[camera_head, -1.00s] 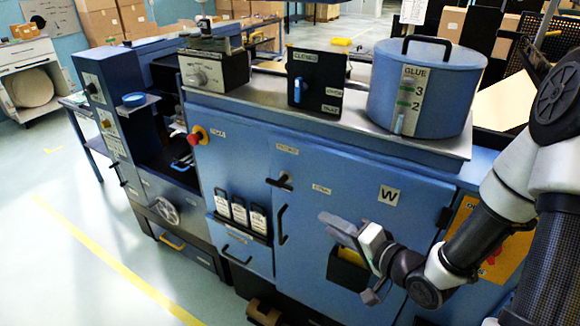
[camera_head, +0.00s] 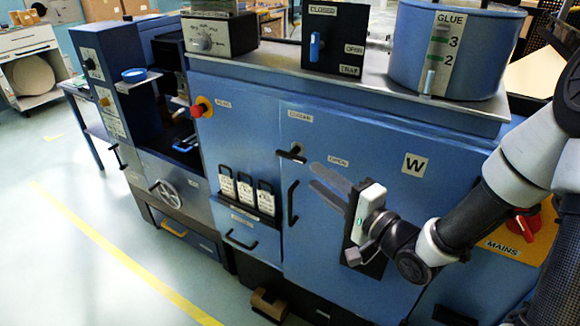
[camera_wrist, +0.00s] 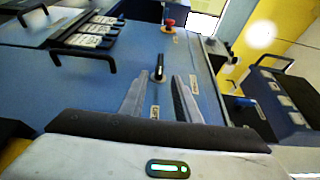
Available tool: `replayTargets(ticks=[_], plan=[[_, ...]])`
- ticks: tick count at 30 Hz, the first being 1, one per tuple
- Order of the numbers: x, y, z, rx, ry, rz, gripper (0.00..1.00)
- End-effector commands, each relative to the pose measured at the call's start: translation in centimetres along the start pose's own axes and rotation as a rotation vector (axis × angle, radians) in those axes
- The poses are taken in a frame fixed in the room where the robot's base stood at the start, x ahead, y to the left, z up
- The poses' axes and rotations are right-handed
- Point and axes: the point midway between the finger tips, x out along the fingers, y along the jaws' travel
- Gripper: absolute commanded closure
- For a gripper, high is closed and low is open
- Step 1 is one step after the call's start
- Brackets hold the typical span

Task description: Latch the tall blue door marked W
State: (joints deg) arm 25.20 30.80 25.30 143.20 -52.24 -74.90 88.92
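The tall blue door (camera_head: 390,205) bears a white W label and appears flush with the blue machine front. A black turning latch (camera_head: 291,153) sits by its left edge, with its lever lying roughly sideways. One small label is above it; one reading OPEN (camera_head: 338,161) is to its right. A black pull handle (camera_head: 292,203) is below. My gripper (camera_head: 328,182) is open and empty, right of the latch. In the wrist view, the latch (camera_wrist: 158,68) lies beyond the gap between the fingertips (camera_wrist: 160,85), apart from them.
Left of the door are a holder with white cards (camera_head: 244,193) and a red button (camera_head: 197,110). A blue glue pot (camera_head: 465,55) and a black switch box (camera_head: 334,38) stand on the top. A red mains switch (camera_head: 522,226) is at right. The floor at left is clear.

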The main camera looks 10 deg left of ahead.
Motion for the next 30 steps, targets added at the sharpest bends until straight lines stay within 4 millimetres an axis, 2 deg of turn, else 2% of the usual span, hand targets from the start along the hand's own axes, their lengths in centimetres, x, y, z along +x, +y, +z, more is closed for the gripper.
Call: replayTargets(ticks=[1,9,15,21,29,30], plan=[[1.3,0.0,0.1,-0.002,-0.004,-0.002,0.70],[7.1,0.0,0.0,-0.002,-0.002,-0.001,0.70],[10.2,0.0,0.0,-0.001,-0.001,0.000,0.70],[11.4,-0.1,-0.1,-0.001,0.001,0.000,0.70],[11.6,-0.1,-0.1,-0.001,0.001,0.001,0.70],[11.5,-0.1,-0.1,-0.001,0.001,0.001,0.74]])
